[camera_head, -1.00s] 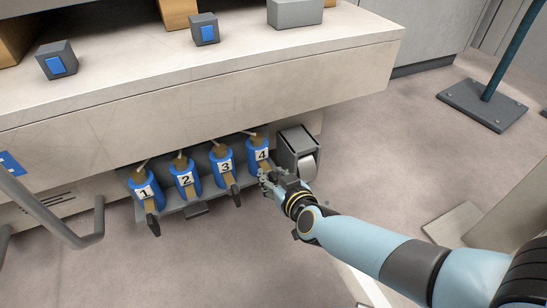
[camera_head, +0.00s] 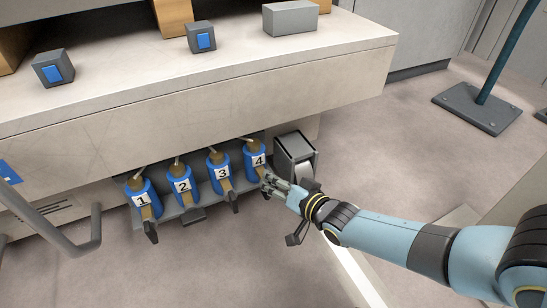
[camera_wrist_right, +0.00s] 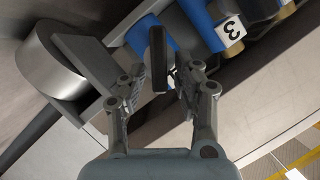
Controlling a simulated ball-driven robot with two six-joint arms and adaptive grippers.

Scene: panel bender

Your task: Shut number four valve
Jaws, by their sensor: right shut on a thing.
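The number four valve (camera_head: 254,155) is a blue body with a white "4" label, rightmost in a row under the machine's bench. My right gripper (camera_head: 269,186) is at its lower front end and covers its handle in the head view. In the right wrist view, the dark handle (camera_wrist_right: 158,58) stands between the fingers of my right gripper (camera_wrist_right: 160,88), which is shut on it. The blue body of valve four (camera_wrist_right: 150,36) is behind the handle. How far the handle is turned is unclear. My left gripper is not in view.
Valves one (camera_head: 142,200), two (camera_head: 183,185) and three (camera_head: 219,173) stand to the left. Valve two's handle (camera_head: 193,215) lies crosswise. A grey roller-like unit (camera_head: 296,153) sits close right of valve four. The bench (camera_head: 200,110) overhangs the row. Floor is open in front.

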